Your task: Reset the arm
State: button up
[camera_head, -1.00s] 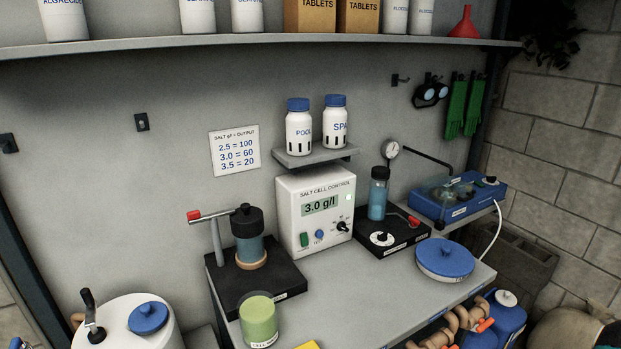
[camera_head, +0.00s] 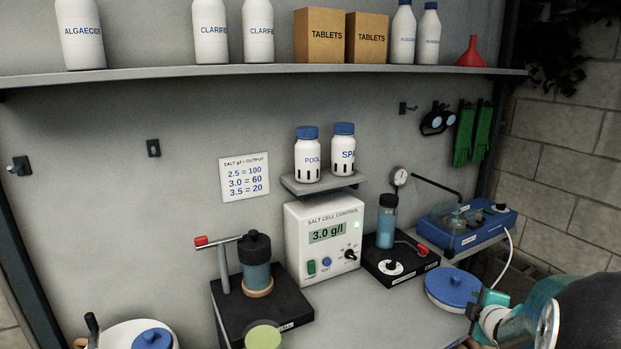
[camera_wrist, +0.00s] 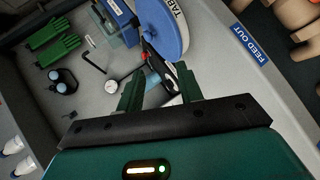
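My gripper (camera_head: 484,305) is at the lower right of the head view, in front of the bench and just right of the blue round lid (camera_head: 453,288). In the wrist view, the two green fingers of my gripper (camera_wrist: 160,88) stand apart with nothing held between them. Behind them in that view are a blue disc (camera_wrist: 163,28) with a label, a black and red lever, and a round gauge (camera_wrist: 111,87). I cannot tell how far the fingertips are from these things.
The bench (camera_head: 390,315) carries a salt cell control box (camera_head: 325,240) reading 3.0 g/l, a black press stand (camera_head: 262,312) and a blue unit (camera_head: 466,228). POOL and SPA bottles stand on a small shelf. The long shelf (camera_head: 270,73) above holds bottles and boxes.

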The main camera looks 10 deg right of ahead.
jog(key=s+a+r+m+g, duration=0.1)
jog(key=s+a+r+m, duration=0.1)
jog(key=a+r+m, duration=0.35)
jog(key=s+a+r+m+g+y, duration=0.2)
jog(key=s+a+m, duration=0.1)
jog(key=s+a, duration=0.6)
jog(key=s+a+r+m+g+y, duration=0.2)
jog(key=s+a, duration=0.8)
jog(key=a, duration=0.7)
jog(key=shift+s+a+m+g, duration=0.3)
jog(key=shift+a+m+g, duration=0.1)
jog(key=shift+m+g, duration=0.25)
jog(key=shift+r, duration=0.1)
